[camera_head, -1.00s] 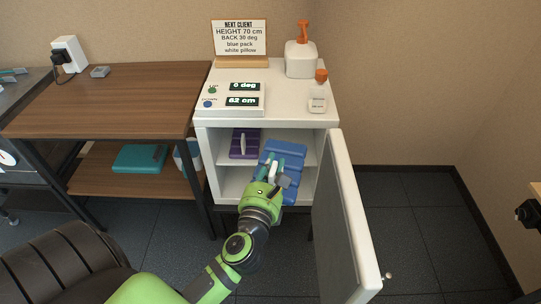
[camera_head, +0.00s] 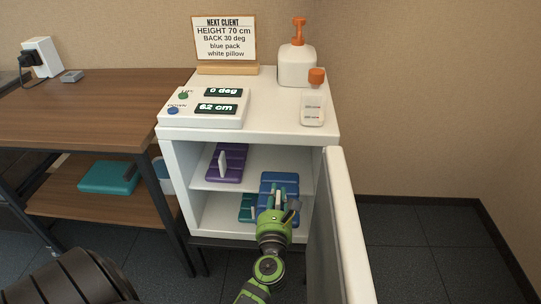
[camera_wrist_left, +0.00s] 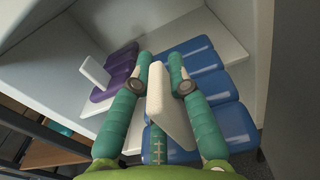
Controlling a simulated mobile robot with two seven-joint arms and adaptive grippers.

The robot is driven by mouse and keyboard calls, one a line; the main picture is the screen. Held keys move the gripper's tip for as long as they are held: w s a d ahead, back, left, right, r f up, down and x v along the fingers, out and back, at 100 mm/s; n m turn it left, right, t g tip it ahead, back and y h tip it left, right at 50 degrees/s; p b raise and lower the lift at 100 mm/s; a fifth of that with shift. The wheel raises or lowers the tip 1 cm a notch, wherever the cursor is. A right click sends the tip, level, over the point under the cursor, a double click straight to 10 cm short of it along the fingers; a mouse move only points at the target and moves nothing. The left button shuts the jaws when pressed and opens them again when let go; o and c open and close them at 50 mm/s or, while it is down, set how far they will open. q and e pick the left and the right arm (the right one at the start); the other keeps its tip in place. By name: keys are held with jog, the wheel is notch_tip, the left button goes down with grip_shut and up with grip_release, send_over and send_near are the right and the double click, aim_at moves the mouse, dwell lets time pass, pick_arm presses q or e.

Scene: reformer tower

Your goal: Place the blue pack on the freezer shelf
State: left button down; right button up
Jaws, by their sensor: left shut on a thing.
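The blue pack (camera_head: 280,183) is a ribbed slab with a white upright handle. My left gripper (camera_head: 275,206) is shut on that handle and holds the pack at the open front of the white freezer (camera_head: 180,185). In the left wrist view the teal fingers (camera_wrist_left: 160,85) flank the white handle (camera_wrist_left: 170,105), with the blue pack (camera_wrist_left: 230,122) beneath. The pack overlaps the right front part of the freezer shelf (camera_head: 212,184); whether it touches the shelf I cannot tell. My right gripper is not in view.
A purple pack (camera_head: 227,163) with a white handle stands on the shelf's left. A teal pack (camera_head: 246,207) lies below, partly hidden. The freezer door (camera_head: 340,230) stands open at right. A control box (camera_head: 205,107), bottles and sign sit on top.

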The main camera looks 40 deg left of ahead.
pick_arm(q)
jog(key=b, duration=0.1)
send_over(278, 174)
jog(key=shift+r, duration=0.1)
jog(key=b+x, duration=0.1)
jog(key=x, duration=0.2)
jog(key=shift+w+a, duration=0.15)
jog(key=shift+w, duration=0.2)
jog(key=shift+s+f+b, duration=0.1)
jog(key=shift+f+b, duration=0.3)
jog(key=shift+f, duration=0.25)
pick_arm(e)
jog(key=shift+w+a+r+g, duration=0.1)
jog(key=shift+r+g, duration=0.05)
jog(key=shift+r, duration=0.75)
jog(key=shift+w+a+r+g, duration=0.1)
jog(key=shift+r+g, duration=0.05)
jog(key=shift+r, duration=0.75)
pick_arm(q)
jog(key=shift+f, duration=0.15)
jog(key=c, duration=1.6)
grip_release()
jog(key=shift+s+f, duration=0.1)
jog(key=shift+f, duration=0.05)
jog(key=o, duration=0.4)
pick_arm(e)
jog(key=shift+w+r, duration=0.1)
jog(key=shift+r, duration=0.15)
pick_arm(q)
jog(key=shift+r, duration=0.25)
